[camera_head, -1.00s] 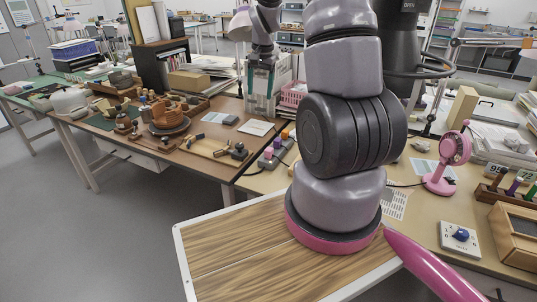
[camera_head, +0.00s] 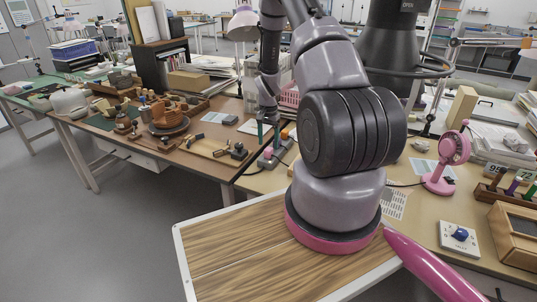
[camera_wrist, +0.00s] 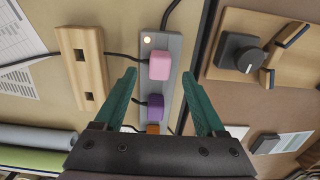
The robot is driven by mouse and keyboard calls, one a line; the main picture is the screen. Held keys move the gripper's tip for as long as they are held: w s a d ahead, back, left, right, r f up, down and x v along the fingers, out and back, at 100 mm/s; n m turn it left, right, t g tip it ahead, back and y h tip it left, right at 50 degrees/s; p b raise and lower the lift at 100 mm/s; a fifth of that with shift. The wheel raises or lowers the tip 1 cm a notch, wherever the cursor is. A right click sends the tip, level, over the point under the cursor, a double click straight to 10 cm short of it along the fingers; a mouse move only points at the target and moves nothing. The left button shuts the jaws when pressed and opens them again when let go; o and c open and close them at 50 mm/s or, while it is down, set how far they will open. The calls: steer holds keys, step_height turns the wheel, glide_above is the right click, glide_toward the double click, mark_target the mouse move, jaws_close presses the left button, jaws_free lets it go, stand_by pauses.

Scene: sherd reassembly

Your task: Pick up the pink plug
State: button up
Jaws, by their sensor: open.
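The pink plug (camera_wrist: 160,65) sits in a grey power strip (camera_wrist: 146,73), with a dark cord running off to the left in the wrist view. In the head view the pink plug (camera_head: 268,154) shows just below my fingertips. My gripper (camera_wrist: 159,74) is open, its two green fingers spread either side of the strip, with the pink plug lying between the fingertips in the picture. It is empty; the remaining height above the plug is hard to tell. In the head view my gripper (camera_head: 269,140) points down over the strip.
A purple plug (camera_wrist: 155,107) and an orange plug (camera_wrist: 153,128) sit in the same strip. A wooden block with slots (camera_wrist: 88,85) lies to the left. A wooden board with a black knob (camera_wrist: 240,52) lies to the right, beyond a table edge.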

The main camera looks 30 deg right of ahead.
mark_target(269, 149)
step_height(269, 149, down, 4)
steer(key=shift+f, duration=0.1)
jaws_close()
